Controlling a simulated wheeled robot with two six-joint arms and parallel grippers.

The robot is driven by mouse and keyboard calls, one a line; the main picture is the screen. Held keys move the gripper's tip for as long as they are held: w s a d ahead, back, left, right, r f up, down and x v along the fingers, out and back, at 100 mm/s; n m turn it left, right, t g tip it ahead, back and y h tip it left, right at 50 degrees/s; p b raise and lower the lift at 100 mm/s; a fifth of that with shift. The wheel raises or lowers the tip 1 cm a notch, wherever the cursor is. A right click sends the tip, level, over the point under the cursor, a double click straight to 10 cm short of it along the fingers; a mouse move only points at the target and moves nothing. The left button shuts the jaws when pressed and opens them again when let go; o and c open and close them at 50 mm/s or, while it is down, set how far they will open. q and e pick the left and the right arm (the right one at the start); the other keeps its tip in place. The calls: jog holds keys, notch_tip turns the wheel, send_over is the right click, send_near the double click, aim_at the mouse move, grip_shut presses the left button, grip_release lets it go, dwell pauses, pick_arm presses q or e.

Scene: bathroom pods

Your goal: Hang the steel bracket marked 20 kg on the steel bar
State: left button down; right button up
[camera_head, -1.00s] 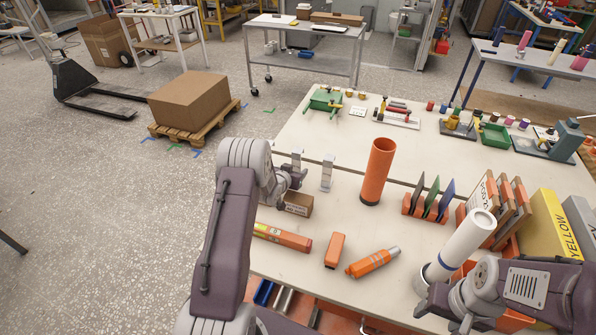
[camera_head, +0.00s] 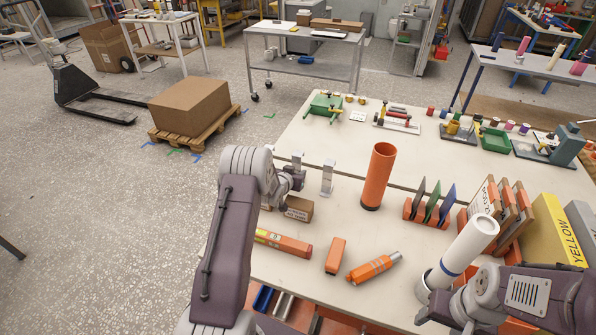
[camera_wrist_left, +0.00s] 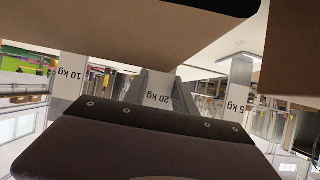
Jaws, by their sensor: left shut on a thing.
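My left gripper (camera_head: 298,178) is at the two upright silver steel pieces behind a small cardboard box. In the left wrist view the steel bracket marked 20 kg (camera_wrist_left: 158,97) is in the middle, between dark gripper pads, its label upside down. My left gripper is shut on it. The bracket marked 10 kg (camera_wrist_left: 68,78) is to its left and the one marked 5 kg (camera_wrist_left: 236,104) to its right. One silver upright (camera_head: 328,177) stands clear in the head view. I cannot pick out the steel bar. My right gripper (camera_head: 446,318) is open and empty at lower right.
The small cardboard box (camera_head: 299,209) is just below my left gripper. An orange tube (camera_head: 378,177) stands to the right. A white tube (camera_head: 462,252) leans near my right gripper. Orange items lie in front. The table middle is fairly clear.

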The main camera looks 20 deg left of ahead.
aim_at(298, 168)
pick_arm(q)
jog(key=shift+r+p, duration=0.5)
jog(key=shift+r, duration=0.7)
